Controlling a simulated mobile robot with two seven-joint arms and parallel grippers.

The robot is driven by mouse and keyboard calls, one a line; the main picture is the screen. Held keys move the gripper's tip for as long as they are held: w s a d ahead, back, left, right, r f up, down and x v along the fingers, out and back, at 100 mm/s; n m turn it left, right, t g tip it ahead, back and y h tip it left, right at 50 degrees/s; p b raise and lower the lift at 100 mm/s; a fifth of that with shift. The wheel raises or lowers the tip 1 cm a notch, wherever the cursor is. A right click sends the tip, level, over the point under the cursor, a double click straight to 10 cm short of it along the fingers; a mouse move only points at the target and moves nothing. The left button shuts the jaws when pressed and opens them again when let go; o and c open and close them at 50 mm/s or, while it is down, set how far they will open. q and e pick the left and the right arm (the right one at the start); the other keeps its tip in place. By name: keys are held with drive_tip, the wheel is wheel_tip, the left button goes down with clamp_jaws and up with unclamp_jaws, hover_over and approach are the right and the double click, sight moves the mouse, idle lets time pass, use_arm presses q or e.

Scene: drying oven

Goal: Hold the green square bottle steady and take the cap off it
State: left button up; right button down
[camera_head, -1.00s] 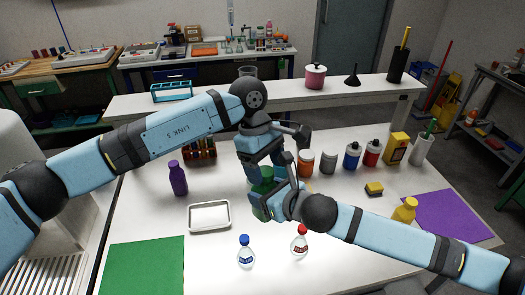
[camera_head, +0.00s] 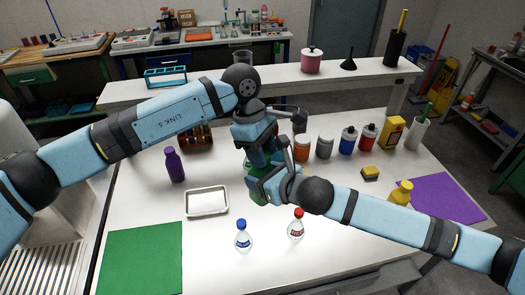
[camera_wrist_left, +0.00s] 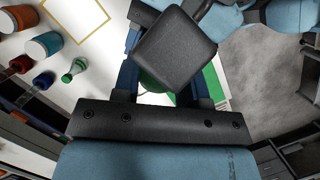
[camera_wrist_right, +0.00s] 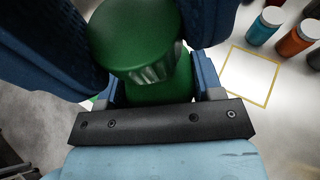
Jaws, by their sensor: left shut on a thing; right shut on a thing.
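The green square bottle (camera_head: 256,191) is mostly hidden by my two grippers near the middle of the white table. In the right wrist view, its round ribbed green cap (camera_wrist_right: 135,38) shows large above the green body (camera_wrist_right: 160,92). My right gripper (camera_head: 266,186) comes in from the right and is shut on the bottle body. My left gripper (camera_head: 264,158) is above it, pointing down, and is shut on the cap. In the left wrist view a dark block covers most of the grip, with a little green (camera_wrist_left: 150,83) below it. I cannot tell whether the cap is apart from the neck.
A metal tray (camera_head: 207,214), a purple bottle (camera_head: 174,166) and a green mat (camera_head: 140,258) are to the left. Blue-capped (camera_head: 243,237) and red-capped (camera_head: 296,225) flasks stand in front.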

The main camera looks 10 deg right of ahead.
use_arm(q)
drive_tip(key=n+t, duration=0.1)
drive_tip(key=n, duration=0.3)
drive_tip(key=shift+r+h, duration=0.1)
drive_tip(key=shift+h, duration=0.2)
drive_tip(key=n+t, duration=0.1)
drive_tip(key=n, duration=0.3)
drive_tip(key=shift+w, duration=0.1)
drive_tip(key=o, duration=1)
